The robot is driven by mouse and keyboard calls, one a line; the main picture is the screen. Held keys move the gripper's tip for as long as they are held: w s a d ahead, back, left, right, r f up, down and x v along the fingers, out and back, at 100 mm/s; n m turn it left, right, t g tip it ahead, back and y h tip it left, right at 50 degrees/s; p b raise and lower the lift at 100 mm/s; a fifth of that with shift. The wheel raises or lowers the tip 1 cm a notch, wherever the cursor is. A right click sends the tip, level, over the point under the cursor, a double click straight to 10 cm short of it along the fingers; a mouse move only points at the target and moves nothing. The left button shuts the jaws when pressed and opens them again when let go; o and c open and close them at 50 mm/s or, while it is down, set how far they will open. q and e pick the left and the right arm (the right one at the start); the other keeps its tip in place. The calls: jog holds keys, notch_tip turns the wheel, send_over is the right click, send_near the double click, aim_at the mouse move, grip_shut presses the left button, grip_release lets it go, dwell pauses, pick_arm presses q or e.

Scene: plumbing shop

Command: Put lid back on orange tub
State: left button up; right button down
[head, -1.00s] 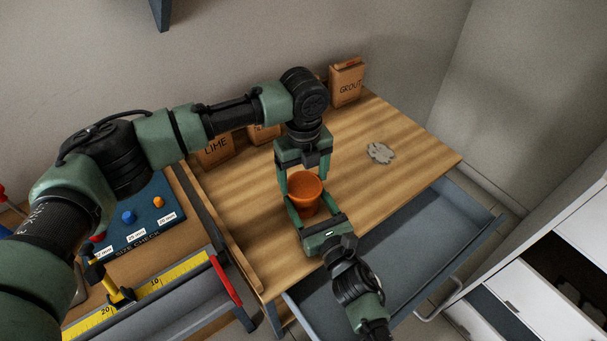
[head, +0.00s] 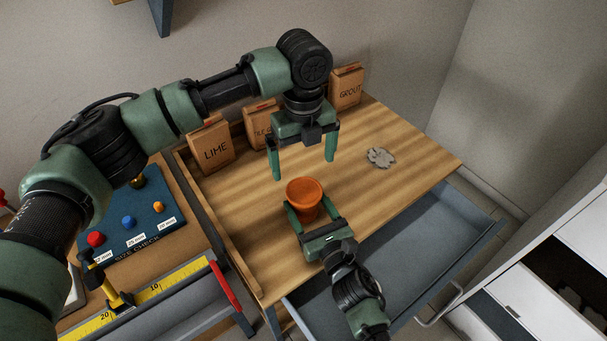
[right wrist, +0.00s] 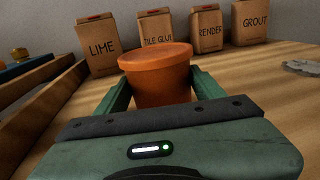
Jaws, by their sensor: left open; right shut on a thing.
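The orange tub (head: 307,212) stands on the wooden bench top. The orange lid (head: 305,190) lies on its mouth and covers it. In the right wrist view the lid (right wrist: 155,56) sits over the rim of the tub (right wrist: 161,88) and looks about level; I cannot tell if it is pressed fully down. My right gripper (head: 306,206) is shut on the tub's sides from the front, below the lid. My left gripper (head: 304,169) is open and empty, pointing down above and just behind the tub, apart from the lid.
Paper bags stand along the back, among them lime (head: 214,147) and grout (head: 346,88). A grey splat-shaped piece (head: 380,157) lies on the bench to the right. An open drawer (head: 420,245) juts out in front. A size-check board (head: 135,218) is at left.

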aim_at(311, 213)
pick_arm(q)
notch_tip(311, 213, up, 4)
jog(key=shift+r, duration=0.1)
pick_arm(e)
jog(key=shift+c, duration=0.7)
grip_release()
jog(key=b+v, duration=0.1)
jog(key=v, duration=0.5)
jog(key=shift+s+d+f, duration=0.1)
jog(key=shift+s+d, duration=0.05)
jog(key=shift+s, duration=0.25)
jog(key=shift+s+d, duration=0.25)
jog(key=shift+s, duration=0.25)
pick_arm(q)
jog(key=shift+f, duration=0.85)
